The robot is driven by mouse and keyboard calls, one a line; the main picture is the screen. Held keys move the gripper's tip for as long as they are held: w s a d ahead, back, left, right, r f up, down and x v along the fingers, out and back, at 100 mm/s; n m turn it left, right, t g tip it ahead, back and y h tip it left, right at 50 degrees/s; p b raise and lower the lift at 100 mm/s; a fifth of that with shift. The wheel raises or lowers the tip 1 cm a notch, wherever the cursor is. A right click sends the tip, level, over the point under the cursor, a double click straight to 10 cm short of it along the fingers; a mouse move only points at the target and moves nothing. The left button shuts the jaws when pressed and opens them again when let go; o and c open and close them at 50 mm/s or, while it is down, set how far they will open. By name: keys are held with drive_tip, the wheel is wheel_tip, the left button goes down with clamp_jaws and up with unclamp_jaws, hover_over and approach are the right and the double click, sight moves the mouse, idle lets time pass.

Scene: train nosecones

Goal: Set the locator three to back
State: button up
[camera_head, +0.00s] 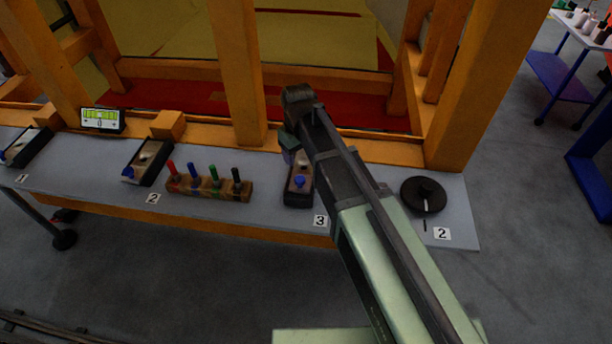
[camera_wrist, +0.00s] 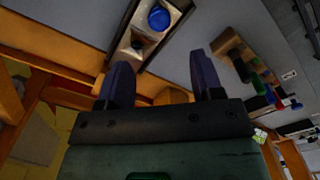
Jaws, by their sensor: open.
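Locator three (camera_head: 299,198) is a dark block on the grey shelf, just left of the label "3" (camera_head: 320,221). Its blue knob (camera_head: 298,181) shows on its top. In the wrist view the locator's dark frame (camera_wrist: 178,40) is at the top, with the round blue knob (camera_wrist: 158,18) in a pale inset. My gripper (camera_wrist: 160,78) is open and empty, its two fingers apart and below the knob in the wrist view. In the head view my arm covers part of the locator's right side and its far end, and the fingertips are hard to make out.
A wooden rack (camera_head: 209,190) with several coloured handles stands left of locator three. Locator two (camera_head: 148,162) and a small display (camera_head: 102,120) are farther left. A black round dial (camera_head: 422,195) is on the right. An orange post (camera_head: 237,75) rises behind the shelf.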

sight(300, 179)
wheel_tip(300, 179, down, 11)
drive_tip(key=b, duration=1)
drive_tip(key=shift+w+r, duration=0.1)
drive_tip(key=shift+r, duration=0.15)
clamp_jaws()
drive_tip(key=shift+s+a, duration=0.2)
drive_tip(key=shift+s, duration=1.05)
drive_tip(key=shift+s+a, duration=0.15)
drive_tip(key=shift+s, duration=1.05)
drive_tip(key=shift+c, duration=0.2)
unclamp_jaws()
drive_tip(key=shift+s+a, duration=0.1)
drive_tip(key=shift+o, duration=0.2)
